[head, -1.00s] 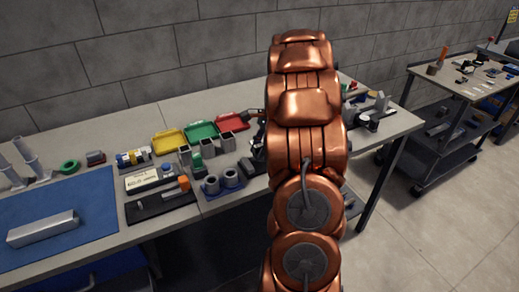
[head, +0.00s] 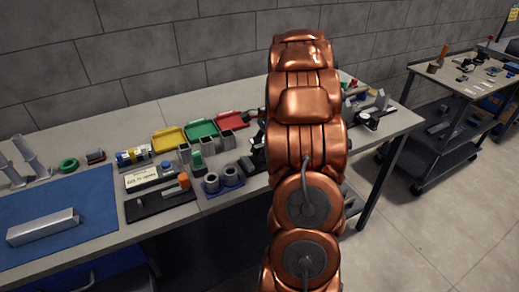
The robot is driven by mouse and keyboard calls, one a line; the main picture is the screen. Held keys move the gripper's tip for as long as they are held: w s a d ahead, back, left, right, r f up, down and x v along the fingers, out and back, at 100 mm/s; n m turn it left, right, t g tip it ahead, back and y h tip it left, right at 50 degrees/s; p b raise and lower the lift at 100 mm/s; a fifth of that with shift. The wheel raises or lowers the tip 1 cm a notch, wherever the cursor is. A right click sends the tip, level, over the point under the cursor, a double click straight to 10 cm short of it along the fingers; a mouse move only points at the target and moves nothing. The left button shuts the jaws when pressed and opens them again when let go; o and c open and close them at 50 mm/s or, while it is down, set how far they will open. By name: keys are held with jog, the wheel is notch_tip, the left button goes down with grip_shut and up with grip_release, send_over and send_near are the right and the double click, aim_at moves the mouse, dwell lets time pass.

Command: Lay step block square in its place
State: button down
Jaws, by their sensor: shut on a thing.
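My copper-coloured arm stands in the middle of the head view and covers part of the workbench (head: 120,225). My gripper is hidden behind the arm, so its fingers and anything in them do not show. I cannot pick out the step block or its place; they may be behind the arm. A dark fixture (head: 257,152) shows partly at the arm's left edge, and I cannot tell what it is.
A silver bar (head: 43,228) lies on a blue mat (head: 90,205) at the left. Yellow (head: 170,139), green (head: 202,129) and red (head: 232,121) trays stand at the back. A grey block (head: 381,98) is right of the arm. A cart (head: 460,95) stands farther right.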

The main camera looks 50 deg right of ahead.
jog(key=shift+f, duration=0.8)
dwell(0.7)
jog(key=c, duration=0.7)
grip_release()
jog(key=v, duration=1.2)
jog(key=shift+a, duration=0.1)
